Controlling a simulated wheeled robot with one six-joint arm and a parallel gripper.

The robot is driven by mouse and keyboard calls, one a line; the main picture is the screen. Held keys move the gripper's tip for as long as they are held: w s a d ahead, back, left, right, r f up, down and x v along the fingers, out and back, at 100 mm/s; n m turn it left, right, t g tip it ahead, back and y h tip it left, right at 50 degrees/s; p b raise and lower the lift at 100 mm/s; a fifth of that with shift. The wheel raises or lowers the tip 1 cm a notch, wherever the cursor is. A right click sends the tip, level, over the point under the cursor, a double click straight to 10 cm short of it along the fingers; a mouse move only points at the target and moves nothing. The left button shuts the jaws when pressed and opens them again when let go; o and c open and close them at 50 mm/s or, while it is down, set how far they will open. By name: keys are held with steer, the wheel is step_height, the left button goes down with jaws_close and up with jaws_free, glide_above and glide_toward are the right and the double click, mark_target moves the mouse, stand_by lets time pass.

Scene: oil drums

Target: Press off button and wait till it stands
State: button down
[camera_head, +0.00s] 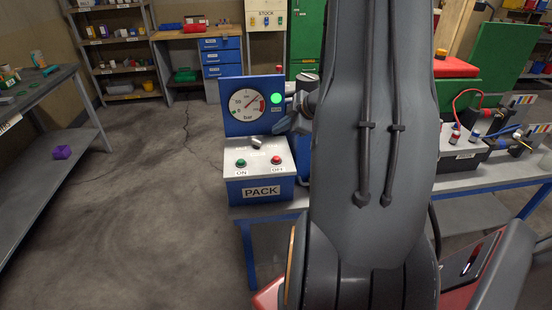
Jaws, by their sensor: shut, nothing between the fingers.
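The control box (258,190), labelled PACK, stands on the bench. On its sloped top are a green ON button (241,163) and a red OFF button (277,160), with a silver knob (257,142) behind them. A blue panel with a round bar gauge (247,105) rises behind; its needle points to the upper right. A bright green lamp (276,98) shows at the panel's right. My gripper (284,125) shows in part at the left edge of my arm, above and behind the OFF button and apart from it. It is shut and empty; the rest is hidden by my arm.
My arm covers the middle of the bench. Right of it stand a grey box (460,150) with hoses and a red-topped unit (455,68). The floor at left is clear.

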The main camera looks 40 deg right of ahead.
steer(key=b, duration=0.7)
glide_above(279, 161)
step_height(279, 161, down, 8)
steer(key=shift+w+r, duration=0.1)
steer(key=shift+r, duration=0.15)
steer(key=shift+f, duration=0.5)
steer(key=shift+f, duration=0.1)
stand_by(1.0)
steer(key=shift+f, duration=0.3)
steer(key=shift+f+b, duration=0.45)
steer(key=shift+f, duration=0.1)
stand_by(0.8)
steer(key=shift+r, duration=0.15)
stand_by(0.9)
steer(key=shift+r+p, duration=0.8)
steer(key=shift+p, duration=0.35)
step_height(279, 161, up, 5)
steer(key=p, duration=0.5)
